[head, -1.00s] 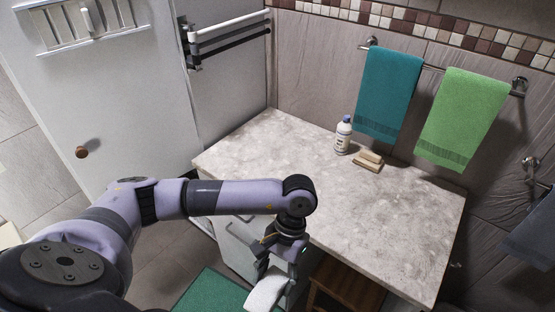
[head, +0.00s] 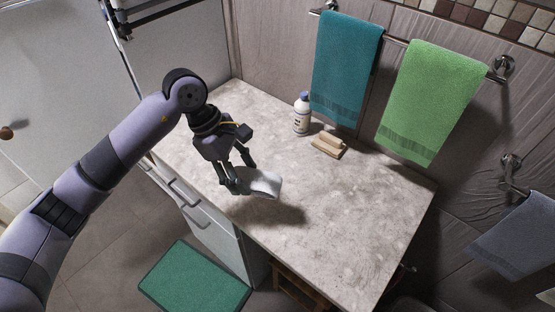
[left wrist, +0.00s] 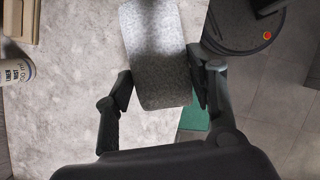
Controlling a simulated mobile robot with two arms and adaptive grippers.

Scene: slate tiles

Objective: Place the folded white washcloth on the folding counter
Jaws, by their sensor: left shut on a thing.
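The folded white washcloth (head: 264,184) is held in my left gripper (head: 242,178), above the folding counter (head: 350,235). A shadow lies on the counter just to the right of and below the cloth, so the cloth looks raised off the surface. In the left wrist view the washcloth (left wrist: 158,60) appears grey and shaded between the two fingers of the left gripper (left wrist: 160,95), with the pale counter (left wrist: 75,100) under it and to its left. My right gripper is in neither view.
A white bottle (head: 302,115) and tan blocks (head: 328,145) stand at the counter's back. Teal (head: 345,70) and green (head: 432,95) towels hang behind. The counter's right part is clear. A green mat (head: 195,280) lies on the floor in front.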

